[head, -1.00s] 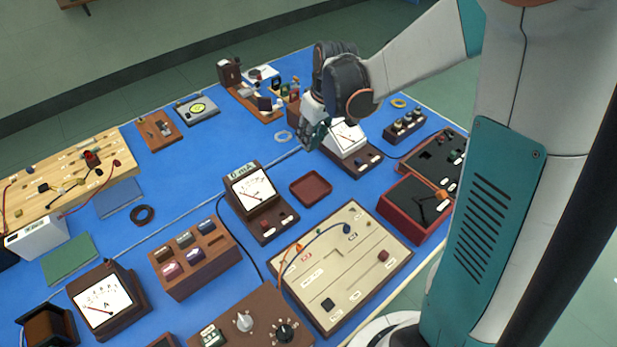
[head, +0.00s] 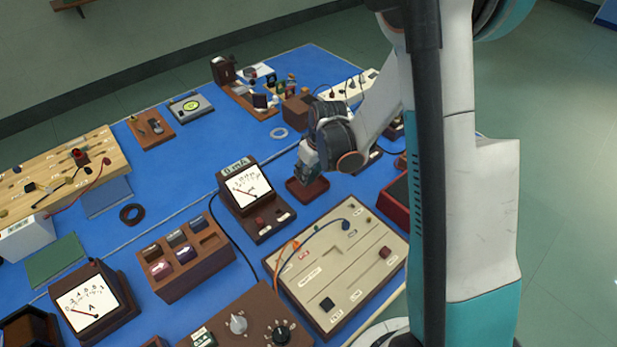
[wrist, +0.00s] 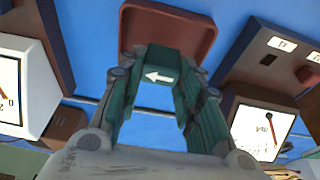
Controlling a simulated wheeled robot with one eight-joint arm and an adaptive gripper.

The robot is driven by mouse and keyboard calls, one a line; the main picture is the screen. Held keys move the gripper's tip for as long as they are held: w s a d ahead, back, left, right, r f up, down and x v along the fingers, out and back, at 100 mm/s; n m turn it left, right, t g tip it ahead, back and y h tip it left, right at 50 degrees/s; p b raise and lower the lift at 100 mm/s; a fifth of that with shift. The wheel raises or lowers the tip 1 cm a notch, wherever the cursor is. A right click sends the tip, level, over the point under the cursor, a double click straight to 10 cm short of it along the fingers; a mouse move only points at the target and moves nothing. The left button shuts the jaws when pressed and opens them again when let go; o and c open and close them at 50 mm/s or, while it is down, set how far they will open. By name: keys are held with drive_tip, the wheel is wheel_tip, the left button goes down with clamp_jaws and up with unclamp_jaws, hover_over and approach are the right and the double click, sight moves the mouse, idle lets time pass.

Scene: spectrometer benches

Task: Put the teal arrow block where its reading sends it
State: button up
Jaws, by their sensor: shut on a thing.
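My gripper (head: 309,172) is shut on the teal arrow block (wrist: 158,66). In the wrist view the block sits between the fingertips, with a white arrow that points left in the picture. In the head view the block cannot be made out at the fingers. A small red-brown tray (head: 297,196) lies under or just behind my gripper, partly hidden by it. In the wrist view the tray (wrist: 196,28) is just beyond the block; I cannot tell whether they touch. The mA meter (head: 246,188) stands left of the tray, its needle visible but its reading too small to tell.
A brown rack (head: 192,275) with several arrow blocks stands at front left. A cream circuit board (head: 340,255) with wires lies in front of the tray. Another meter (head: 86,303) is at lower left. Blue mat is clear behind the mA meter.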

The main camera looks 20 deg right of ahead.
drive_tip(key=shift+f, duration=1.1)
drive_tip(key=shift+f+b, duration=0.15)
drive_tip(key=shift+b, duration=0.2)
drive_tip(key=o, duration=1.1)
